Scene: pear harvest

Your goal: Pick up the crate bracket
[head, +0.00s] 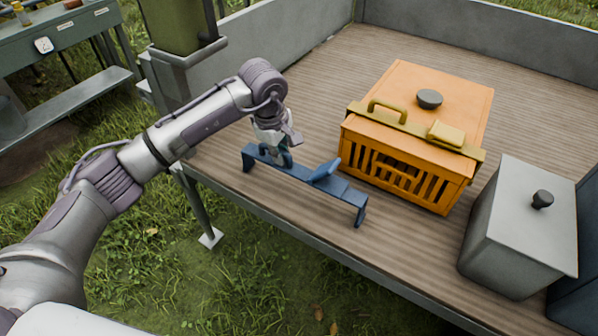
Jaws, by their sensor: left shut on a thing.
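The crate bracket is most likely the long blue bar (340,188) with bent-down ends and a raised tab, at the front edge of the wooden deck. A similar ochre bar with a handle (415,127) lies across the top of the orange crate (395,165). My left gripper (277,152) points down over the left part of the blue bar and is shut on its handle. The fingertips are partly hidden by the wrist and the handle. The bar appears at deck level; I cannot tell whether it touches the deck. My right gripper is not in view.
A grey lidded box (520,225) stands right of the orange crate, with a dark blue box (578,265) at the right edge. Low grey walls (475,45) bound the deck's back. The deck (320,95) is clear behind the bar. A green workbench (75,35) stands at upper left.

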